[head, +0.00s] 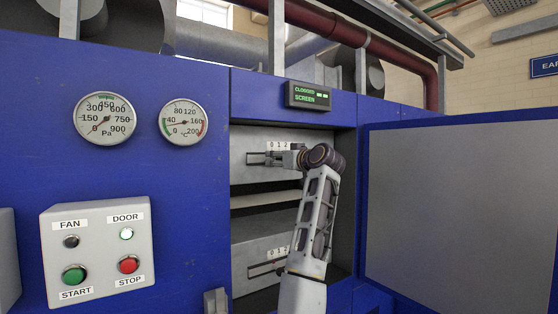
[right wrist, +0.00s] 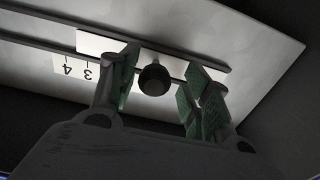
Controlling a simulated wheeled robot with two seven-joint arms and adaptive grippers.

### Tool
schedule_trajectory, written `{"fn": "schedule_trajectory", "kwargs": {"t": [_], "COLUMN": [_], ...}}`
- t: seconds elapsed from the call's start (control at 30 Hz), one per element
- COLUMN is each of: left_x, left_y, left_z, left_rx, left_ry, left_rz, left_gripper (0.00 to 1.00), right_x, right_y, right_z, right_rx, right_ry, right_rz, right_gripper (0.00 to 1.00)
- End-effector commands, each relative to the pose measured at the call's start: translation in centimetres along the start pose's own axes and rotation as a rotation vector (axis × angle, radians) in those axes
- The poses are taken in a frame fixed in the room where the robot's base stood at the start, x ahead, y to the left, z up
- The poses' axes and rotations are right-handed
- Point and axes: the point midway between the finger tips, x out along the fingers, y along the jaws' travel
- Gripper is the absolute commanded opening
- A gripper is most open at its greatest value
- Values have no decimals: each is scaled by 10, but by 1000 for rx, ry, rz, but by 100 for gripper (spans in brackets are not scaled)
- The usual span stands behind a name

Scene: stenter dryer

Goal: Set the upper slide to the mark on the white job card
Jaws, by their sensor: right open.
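The upper slide has a black round knob (right wrist: 154,80) on a slotted rail, in the right wrist view. Its scale plate (right wrist: 80,66) shows 3 and 4 upside down. In the head view, the upper scale (head: 278,146) reads 0, 1, 2, with the rest hidden behind my right gripper. My right gripper (right wrist: 162,92) is open, with one green-padded finger on each side of the knob. A gap shows on each side, wider on the right. In the head view the gripper (head: 297,159) is at the upper slot. No white job card is visible. My left gripper is not in view.
A lower slide scale (head: 278,252) sits below, partly behind my right arm. An open panel door (head: 460,205) stands right of the recess. A display (head: 309,95) reads CLOGGED SCREEN. Two gauges (head: 104,118) and a button box (head: 98,248) are on the left.

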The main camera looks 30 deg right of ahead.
Motion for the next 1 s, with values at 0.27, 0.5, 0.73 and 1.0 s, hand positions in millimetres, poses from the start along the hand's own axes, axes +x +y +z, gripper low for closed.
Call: {"fn": "schedule_trajectory", "kwargs": {"t": [0.27,0.5,0.73,1.0], "left_x": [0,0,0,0], "left_y": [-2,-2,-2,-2], "left_z": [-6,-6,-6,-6], "left_rx": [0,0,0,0], "left_ry": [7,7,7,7], "left_rz": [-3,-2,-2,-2], "left_gripper": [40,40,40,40], "right_x": [-5,-21,-45,-74], "right_y": [1,2,1,0], "right_z": [-1,0,-1,0], "right_rx": [0,0,-1,0], "right_ry": [2,2,2,2], "right_rz": [2,3,2,2], "right_gripper": [48,48,48,48]}}
